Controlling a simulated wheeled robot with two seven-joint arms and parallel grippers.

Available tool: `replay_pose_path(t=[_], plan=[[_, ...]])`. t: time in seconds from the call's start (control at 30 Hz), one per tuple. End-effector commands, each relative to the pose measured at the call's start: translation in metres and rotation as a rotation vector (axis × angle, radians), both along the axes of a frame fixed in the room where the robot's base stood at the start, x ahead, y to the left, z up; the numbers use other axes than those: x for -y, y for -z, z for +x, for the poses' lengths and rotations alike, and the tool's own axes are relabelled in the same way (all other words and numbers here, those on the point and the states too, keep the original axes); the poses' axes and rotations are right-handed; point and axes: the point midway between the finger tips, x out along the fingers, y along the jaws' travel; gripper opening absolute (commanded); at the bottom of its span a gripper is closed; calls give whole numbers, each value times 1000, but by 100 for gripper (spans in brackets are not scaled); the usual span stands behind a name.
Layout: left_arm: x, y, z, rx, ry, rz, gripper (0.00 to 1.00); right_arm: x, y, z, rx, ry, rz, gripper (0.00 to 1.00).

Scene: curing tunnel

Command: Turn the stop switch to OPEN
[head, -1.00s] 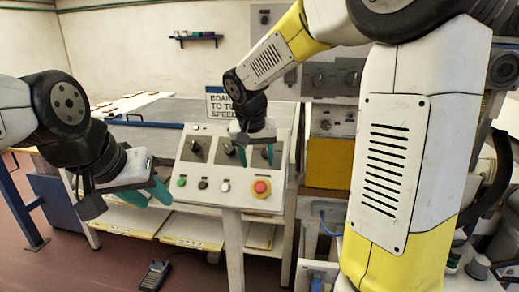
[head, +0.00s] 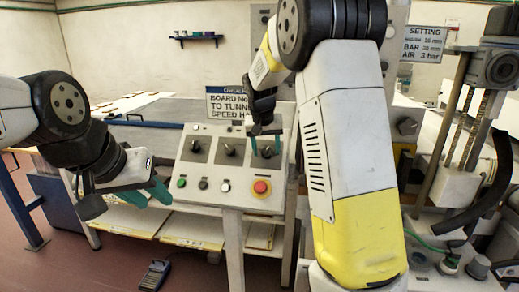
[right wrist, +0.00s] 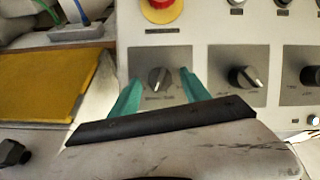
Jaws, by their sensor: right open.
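The sloped grey control panel (head: 215,172) carries a row of three dark rotary switches: left (head: 195,147), middle (head: 231,150) and right (head: 266,152). Their labels are too small to read, so I cannot tell which is the stop switch. My right gripper (head: 265,143) is open over the right switch. In the right wrist view, this switch (right wrist: 160,80) sits between the two teal fingers, its pointer tilted; contact cannot be told. The middle switch (right wrist: 245,78) lies to its right there. My left gripper (head: 148,194) is open and empty, left of the panel.
A red emergency button (head: 261,187) on a yellow base sits below the right switch; it also shows in the right wrist view (right wrist: 160,5). Green, black and white buttons line the panel's lower edge. A sign (head: 228,104) stands behind the panel.

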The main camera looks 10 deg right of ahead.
Motion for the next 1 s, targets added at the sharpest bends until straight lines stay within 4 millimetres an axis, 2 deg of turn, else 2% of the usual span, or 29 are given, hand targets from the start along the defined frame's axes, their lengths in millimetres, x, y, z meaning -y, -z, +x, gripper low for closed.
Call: replay_pose_path(t=[0.23,0.27,0.5,0.53,1.0], plan=[[0,0,0,0,0,0,36,0,1,0,0,0,0,55],[0,0,0,0,0,0,36,0,1,0,0,0,0,51],[0,0,0,0,0,0,36,0,1,0,0,0,0,4],[0,0,0,0,0,0,36,0,1,0,0,0,0,0],[0,0,0,0,0,0,36,-2,1,1,-24,-81,-76,0]])
